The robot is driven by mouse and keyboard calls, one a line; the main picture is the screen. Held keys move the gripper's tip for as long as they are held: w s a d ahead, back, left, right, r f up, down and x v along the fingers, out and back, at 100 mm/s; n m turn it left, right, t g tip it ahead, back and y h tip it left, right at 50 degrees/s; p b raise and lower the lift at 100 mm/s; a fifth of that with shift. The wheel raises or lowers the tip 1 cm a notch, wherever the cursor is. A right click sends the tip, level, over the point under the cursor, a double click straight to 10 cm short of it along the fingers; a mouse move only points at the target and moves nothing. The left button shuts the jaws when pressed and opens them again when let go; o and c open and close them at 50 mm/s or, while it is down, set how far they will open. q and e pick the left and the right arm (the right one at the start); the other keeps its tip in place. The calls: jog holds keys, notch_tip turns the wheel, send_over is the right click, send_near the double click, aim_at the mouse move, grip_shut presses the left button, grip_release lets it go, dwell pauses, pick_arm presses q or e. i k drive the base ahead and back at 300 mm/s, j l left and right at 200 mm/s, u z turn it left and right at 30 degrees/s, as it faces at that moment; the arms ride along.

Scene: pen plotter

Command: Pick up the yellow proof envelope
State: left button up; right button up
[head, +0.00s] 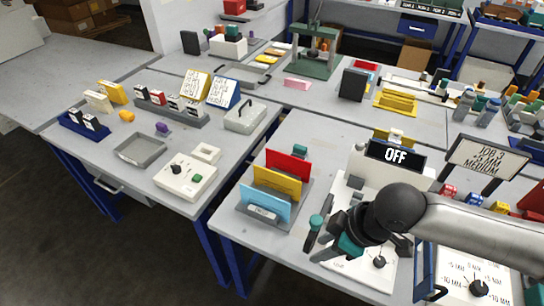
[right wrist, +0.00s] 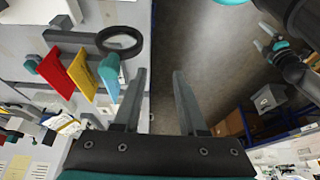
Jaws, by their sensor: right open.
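The yellow proof envelope (head: 277,182) stands upright in a grey rack (head: 245,208) on the front table, between a red envelope (head: 287,164) behind and a blue one (head: 265,206) in front. My right gripper (head: 318,240) is open and empty, to the right of the rack and apart from it. In the right wrist view the yellow envelope (right wrist: 84,76) is left of the open fingers (right wrist: 158,78), between the red and blue ones. What appears to be my left gripper (right wrist: 264,34) is small at the right of that view; its jaws are unclear.
A white machine with an OFF display (head: 395,153) stands close behind my right gripper. A control panel with a dial (head: 478,289) is at the lower right. Left of the rack is a gap between tables.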

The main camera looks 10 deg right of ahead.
aim_at(291, 186)
jog(key=i, duration=0.9)
